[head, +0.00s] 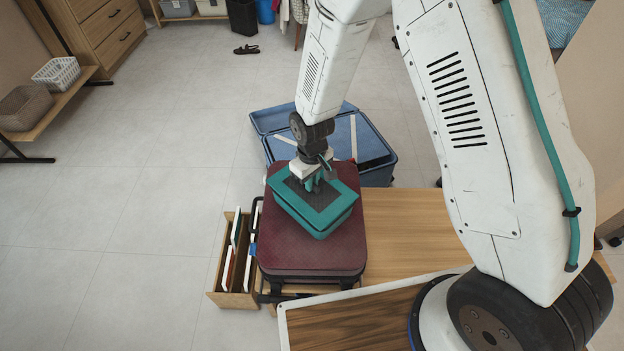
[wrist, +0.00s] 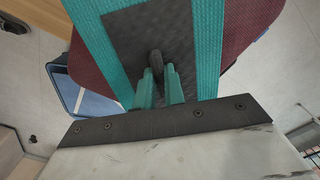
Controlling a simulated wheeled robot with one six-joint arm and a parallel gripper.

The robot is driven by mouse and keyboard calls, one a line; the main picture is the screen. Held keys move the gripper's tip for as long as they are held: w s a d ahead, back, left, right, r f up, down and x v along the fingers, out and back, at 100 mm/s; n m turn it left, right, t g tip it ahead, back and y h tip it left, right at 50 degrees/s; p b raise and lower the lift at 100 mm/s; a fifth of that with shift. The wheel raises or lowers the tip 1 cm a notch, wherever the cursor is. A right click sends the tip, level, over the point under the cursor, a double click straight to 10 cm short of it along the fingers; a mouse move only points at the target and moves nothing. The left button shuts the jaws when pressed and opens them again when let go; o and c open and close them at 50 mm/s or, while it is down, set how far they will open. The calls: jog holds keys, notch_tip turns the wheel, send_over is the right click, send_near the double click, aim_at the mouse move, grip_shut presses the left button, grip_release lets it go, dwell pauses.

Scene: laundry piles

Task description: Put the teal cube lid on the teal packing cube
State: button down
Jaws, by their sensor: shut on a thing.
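The teal cube lid (head: 325,216), a flat teal rim around a dark grey panel, is in my gripper (head: 313,185). The lid lies over the teal packing cube (head: 342,222), whose teal side shows below the lid's near edge. I cannot tell whether the lid touches the cube or hangs just above it. In the wrist view the lid (wrist: 207,45) fills the upper middle. There my gripper's teal fingers (wrist: 158,90) close around a small dark knob (wrist: 156,62) on the panel. The lid hides the cube's top.
An open blue suitcase (head: 378,180) lies behind. A wooden box with upright folders (head: 232,255) is at left. Floor farther left is clear.

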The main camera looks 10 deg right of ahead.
jog(key=shift+f, duration=0.5)
jog(key=c, duration=1.5)
grip_release()
notch_tip(320, 180, up, 13)
jog(key=shift+r, duration=0.2)
jog(key=s+d+r+m, duration=0.25)
jog(key=d+r, duration=0.35)
jog(key=r, duration=0.4)
jog(key=shift+s+d+r+m+t, duration=0.2)
jog(key=shift+s+d+r+m, duration=0.5)
jog(key=shift+s+d+r, duration=2.3)
jog(key=shift+s+d+r+m+t, duration=0.2)
jog(key=shift+s+d+r+m, duration=0.5)
jog(key=shift+s+r, duration=2.65)
jog(key=shift+s+d+r+m+t, duration=0.2)
jog(key=shift+s+d+r+m, duration=1.15)
jog(key=shift+s, duration=3.9)
